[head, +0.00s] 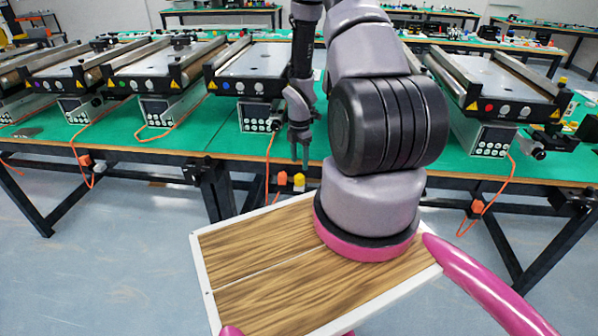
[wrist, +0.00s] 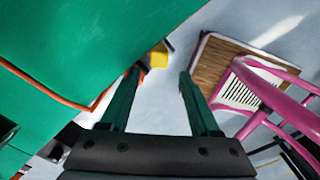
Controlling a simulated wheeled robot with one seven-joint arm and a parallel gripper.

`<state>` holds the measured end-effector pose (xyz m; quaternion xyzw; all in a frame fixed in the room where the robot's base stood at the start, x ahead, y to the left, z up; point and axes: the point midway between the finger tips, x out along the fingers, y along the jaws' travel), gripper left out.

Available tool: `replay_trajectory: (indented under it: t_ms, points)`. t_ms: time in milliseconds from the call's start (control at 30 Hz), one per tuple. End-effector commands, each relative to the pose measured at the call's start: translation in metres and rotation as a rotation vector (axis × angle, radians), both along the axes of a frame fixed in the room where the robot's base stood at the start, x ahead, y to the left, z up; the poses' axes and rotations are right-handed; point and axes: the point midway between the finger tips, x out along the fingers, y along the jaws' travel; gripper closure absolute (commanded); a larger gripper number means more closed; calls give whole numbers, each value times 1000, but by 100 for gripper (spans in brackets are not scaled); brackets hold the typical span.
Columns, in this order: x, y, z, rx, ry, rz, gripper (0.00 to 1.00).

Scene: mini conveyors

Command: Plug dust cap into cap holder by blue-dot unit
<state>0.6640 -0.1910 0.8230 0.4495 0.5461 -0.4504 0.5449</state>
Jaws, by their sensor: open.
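The blue-dot unit (head: 250,75) is a small conveyor with a blue dot on its front, left of my arm on the green table. Below it at the table's front edge is a yellow piece (head: 299,179), likely the dust cap, beside an orange piece (head: 282,178). In the wrist view the yellow piece (wrist: 158,57) shows just beyond my fingertips, against a dark grey part. I cannot tell which part is the cap holder. My gripper (head: 300,158) is open and empty, pointing down above the yellow piece; its two fingers (wrist: 160,76) are apart in the wrist view.
Purple-dot (head: 70,82), green-dot (head: 155,85) and red-dot (head: 490,100) units stand on the same green table (head: 190,140). An orange cable (wrist: 45,87) hangs over the edge near my left finger. The floor (head: 110,270) in front is clear.

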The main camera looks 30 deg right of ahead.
Motion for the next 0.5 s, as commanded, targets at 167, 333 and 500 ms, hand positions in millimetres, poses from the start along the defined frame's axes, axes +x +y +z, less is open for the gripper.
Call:
replay_trajectory:
  t_ms: [167,333,500]
  points:
    - [2,-3,22,-3,-7,-4,28]
    - [0,-1,26,-2,-1,-3,28]
    - [0,-1,26,-1,1,-2,28]
